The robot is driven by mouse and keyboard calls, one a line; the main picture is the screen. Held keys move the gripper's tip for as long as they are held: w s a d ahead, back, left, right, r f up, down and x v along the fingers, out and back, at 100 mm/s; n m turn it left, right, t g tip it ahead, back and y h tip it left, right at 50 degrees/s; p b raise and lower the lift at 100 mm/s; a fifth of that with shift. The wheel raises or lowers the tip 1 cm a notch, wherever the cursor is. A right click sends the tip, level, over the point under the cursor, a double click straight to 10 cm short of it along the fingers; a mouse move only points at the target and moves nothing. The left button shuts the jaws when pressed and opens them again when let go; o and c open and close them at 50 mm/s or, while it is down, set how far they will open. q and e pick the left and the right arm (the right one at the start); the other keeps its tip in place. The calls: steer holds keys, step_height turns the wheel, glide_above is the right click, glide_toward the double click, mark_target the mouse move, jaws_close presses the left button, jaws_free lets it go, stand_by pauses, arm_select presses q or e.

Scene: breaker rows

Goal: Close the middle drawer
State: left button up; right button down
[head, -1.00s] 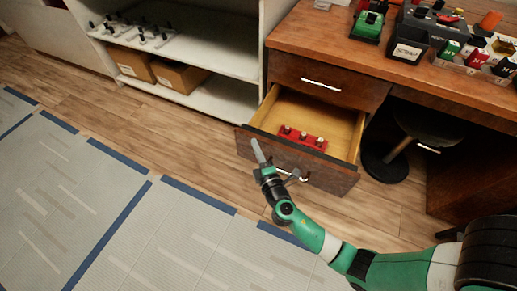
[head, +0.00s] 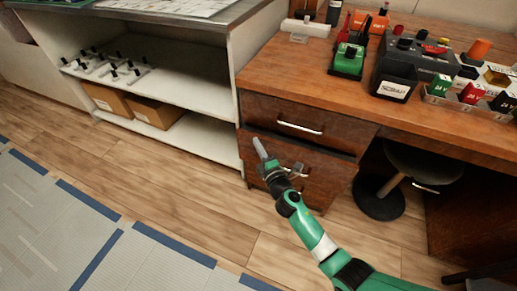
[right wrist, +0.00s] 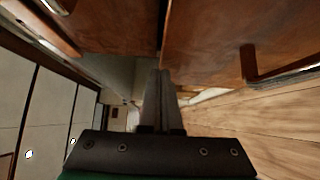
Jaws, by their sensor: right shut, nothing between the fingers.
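The middle drawer (head: 330,172) is the brown wooden front below the top drawer (head: 285,108) of the desk. It is pushed in almost to the cabinet face, with a dark band along its upper edge; I cannot tell if it is fully flush. Its inside is hidden. My right gripper (head: 261,149) is shut and empty, in front of the drawer's left part; I cannot tell if it touches. The right wrist view shows its fingers (right wrist: 160,100) together close by brown wooden fronts. My left gripper is not in view.
The desktop (head: 300,60) carries a green device (head: 348,62), a dark scrap bin (head: 397,90) and a tray of coloured breakers. A round stool (head: 380,200) stands under the desk to the right. White shelves (head: 190,80) stand left. Floor in front is clear.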

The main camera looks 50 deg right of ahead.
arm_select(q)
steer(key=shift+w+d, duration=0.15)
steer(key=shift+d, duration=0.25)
arm_select(e)
steer(key=shift+w+d+f, duration=0.1)
steer(key=shift+w+d, duration=0.2)
steer(key=shift+d, duration=0.4)
steer(key=shift+a, duration=0.15)
